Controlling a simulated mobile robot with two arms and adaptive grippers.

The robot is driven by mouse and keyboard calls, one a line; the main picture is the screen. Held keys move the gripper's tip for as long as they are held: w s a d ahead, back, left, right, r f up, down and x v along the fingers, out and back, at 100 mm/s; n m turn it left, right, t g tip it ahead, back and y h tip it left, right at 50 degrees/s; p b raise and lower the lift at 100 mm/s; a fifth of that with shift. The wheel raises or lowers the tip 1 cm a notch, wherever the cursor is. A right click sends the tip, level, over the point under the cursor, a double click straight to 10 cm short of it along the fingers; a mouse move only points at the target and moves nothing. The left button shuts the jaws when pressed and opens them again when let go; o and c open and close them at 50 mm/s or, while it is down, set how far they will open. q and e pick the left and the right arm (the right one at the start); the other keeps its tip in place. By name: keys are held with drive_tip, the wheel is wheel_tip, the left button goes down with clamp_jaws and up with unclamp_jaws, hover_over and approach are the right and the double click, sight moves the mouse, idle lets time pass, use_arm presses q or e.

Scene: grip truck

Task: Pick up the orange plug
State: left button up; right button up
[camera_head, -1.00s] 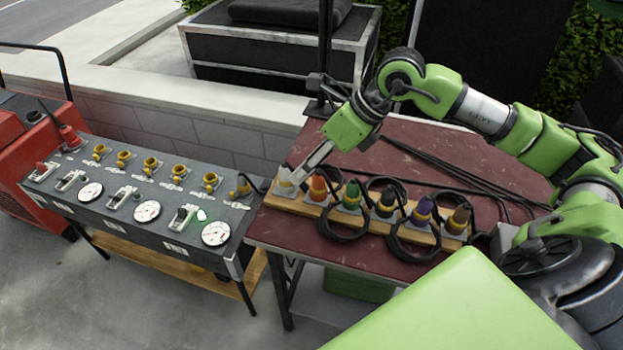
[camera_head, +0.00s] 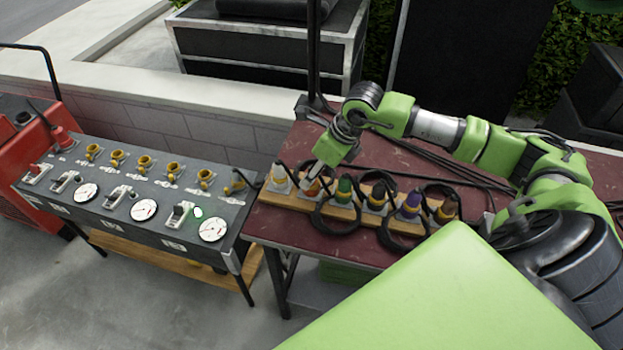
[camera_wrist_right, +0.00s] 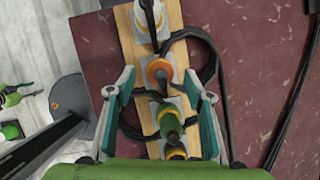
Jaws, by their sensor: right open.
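The orange plug (camera_head: 313,188) stands second from the left in a row of plugs on a wooden board (camera_head: 290,203) on the red table. In the right wrist view the orange plug (camera_wrist_right: 160,71) is seen from above, near the middle. My right gripper (camera_head: 316,170) is open just above it. In the right wrist view the fingers (camera_wrist_right: 163,92) stand to either side of the row, with the orange plug near the fingertip level and the green plug (camera_wrist_right: 170,122) lower between them. I cannot see any contact. My left gripper is not in view.
A white plug (camera_head: 281,180) stands left of the orange one; black, purple and brown plugs stand to the right. Black cable loops (camera_head: 335,220) hang around the board. A grey panel (camera_head: 150,190) with gauges and yellow sockets stands left of the table.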

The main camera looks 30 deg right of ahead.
drive_tip(key=shift+x, duration=1.4)
drive_tip(key=c, duration=1.3)
drive_tip(key=shift+o, duration=0.2)
drive_tip(key=shift+r, duration=0.15)
